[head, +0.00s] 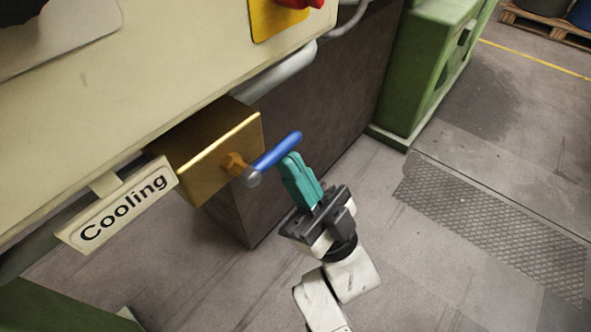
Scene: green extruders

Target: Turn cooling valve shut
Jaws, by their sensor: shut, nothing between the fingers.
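The cooling valve is on a brass-coloured block (215,152) under the cream machine panel. Its blue lever handle (276,153) sticks out from a brown stem with a grey hub and points up and to the right in the picture. A sign reading "Cooling" (122,207) hangs to the left of the block. My gripper (292,157), with teal fingers, is shut and empty. Its fingertips are at the outer half of the blue handle, just below it in the picture. I cannot tell whether they touch it.
A red knob on a yellow plate (272,22) is above on the panel. A grey pipe (275,75) runs under the panel's edge. A green machine base (425,75) stands at the upper right. Open grey floor (430,260) lies to the right, with a textured metal plate.

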